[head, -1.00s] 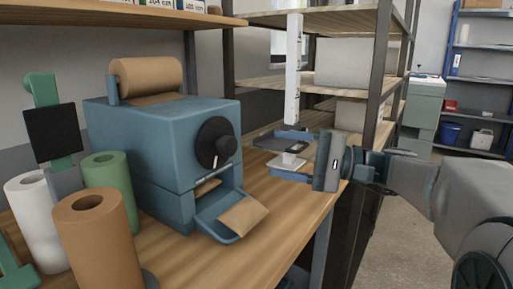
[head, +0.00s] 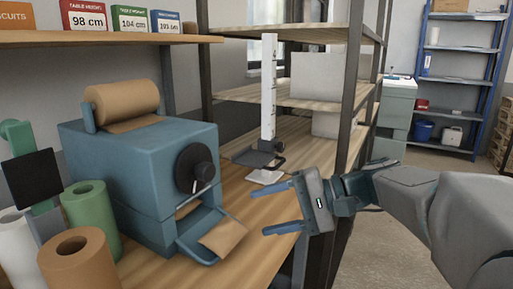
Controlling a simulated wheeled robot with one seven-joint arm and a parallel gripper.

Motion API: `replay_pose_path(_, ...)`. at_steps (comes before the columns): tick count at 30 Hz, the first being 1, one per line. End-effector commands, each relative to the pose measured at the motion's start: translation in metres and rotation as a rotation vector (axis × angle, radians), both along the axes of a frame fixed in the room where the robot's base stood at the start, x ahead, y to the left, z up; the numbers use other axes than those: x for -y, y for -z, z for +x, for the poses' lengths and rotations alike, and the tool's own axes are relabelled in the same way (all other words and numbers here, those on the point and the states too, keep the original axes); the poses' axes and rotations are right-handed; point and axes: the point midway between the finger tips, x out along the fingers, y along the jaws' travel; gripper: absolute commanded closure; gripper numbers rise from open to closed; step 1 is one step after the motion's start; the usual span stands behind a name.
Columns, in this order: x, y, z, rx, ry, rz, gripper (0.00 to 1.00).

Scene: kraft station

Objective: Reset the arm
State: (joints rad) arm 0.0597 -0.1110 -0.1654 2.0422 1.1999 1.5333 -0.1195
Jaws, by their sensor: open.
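My gripper (head: 279,208) is open and empty, its two blue fingers pointing left above the right part of the wooden bench (head: 262,250). My arm comes in from the right edge. A blue dispenser machine (head: 140,175) with a black dial and a brown paper roll (head: 122,103) on top stands left of the gripper. A piece of brown paper (head: 222,237) lies on the machine's front tray. Behind the gripper stands a white upright measuring post (head: 268,90) with a dark plate (head: 256,158) at its foot. A small white block (head: 264,177) is close by the fingers.
Green (head: 90,220), white (head: 18,245) and brown (head: 78,262) rolls stand at the bench's left, near a black screen (head: 32,178). Wooden shelving (head: 310,92) with grey boxes is behind. A blue shelf rack (head: 460,75) is at the back right. Floor shows at right.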

Motion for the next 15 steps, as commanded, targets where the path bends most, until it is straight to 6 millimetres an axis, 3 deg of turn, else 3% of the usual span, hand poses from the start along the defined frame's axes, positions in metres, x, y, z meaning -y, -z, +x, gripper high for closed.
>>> replay_pose_path(1, -0.002, -0.01, -0.014, -0.015, -0.006, -0.091, 0.42)
replay_pose_path(5, 0.008, 0.009, -0.047, -0.031, -0.022, -0.354, 0.42)
replay_pose_path(10, 0.038, 0.022, -0.084, 0.015, -0.054, -0.697, 0.42)
replay_pose_path(15, 0.075, 0.019, -0.107, 0.125, -0.098, -1.004, 0.42)
